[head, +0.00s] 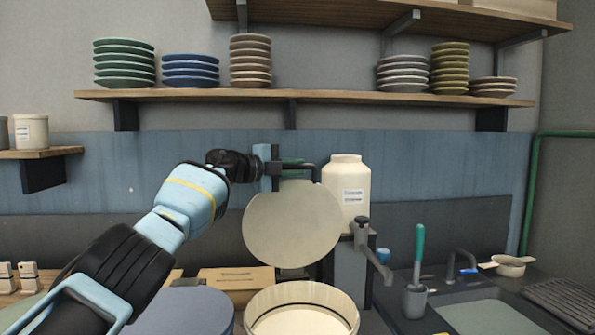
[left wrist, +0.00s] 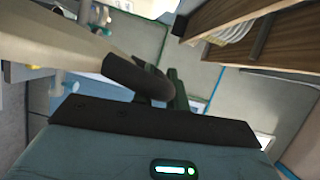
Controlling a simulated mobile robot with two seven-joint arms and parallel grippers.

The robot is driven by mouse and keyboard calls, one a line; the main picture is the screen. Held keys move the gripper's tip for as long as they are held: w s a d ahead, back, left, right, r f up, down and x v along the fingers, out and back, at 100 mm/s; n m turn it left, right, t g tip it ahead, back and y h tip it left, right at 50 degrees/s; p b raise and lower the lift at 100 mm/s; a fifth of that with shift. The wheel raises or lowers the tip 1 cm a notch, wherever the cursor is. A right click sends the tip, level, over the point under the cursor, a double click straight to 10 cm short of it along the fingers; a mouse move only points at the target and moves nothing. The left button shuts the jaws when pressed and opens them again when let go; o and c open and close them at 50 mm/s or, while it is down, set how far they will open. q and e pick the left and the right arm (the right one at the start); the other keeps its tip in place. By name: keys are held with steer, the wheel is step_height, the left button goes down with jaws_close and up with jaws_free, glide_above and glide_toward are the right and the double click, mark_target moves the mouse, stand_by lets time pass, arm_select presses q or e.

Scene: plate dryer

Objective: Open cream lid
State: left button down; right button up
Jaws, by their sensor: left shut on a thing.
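The cream lid (head: 292,225) is a round disc. It stands nearly upright above the back of the open cream bin (head: 258,300), with its broad face toward the head camera. My left gripper (head: 297,168) is at the lid's top edge, shut on its dark handle. In the left wrist view, the dark curved handle (left wrist: 135,74) runs from the pale lid (left wrist: 55,45) to between the dark fingers of my left gripper (left wrist: 172,92). The lid's back and any hinge are hidden. My right gripper is not in view.
A blue round lid (head: 185,312) is left of the bin. A cardboard box (head: 238,278) lies behind it. A white jar (head: 346,190) stands behind the lid, right. A shelf (head: 340,97) with plate stacks runs above. The sink (head: 482,317) is at right.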

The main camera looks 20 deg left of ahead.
arm_select(q)
steer(key=shift+w, duration=0.1)
stand_by(0.3)
steer(key=c, duration=1.4)
jaws_free()
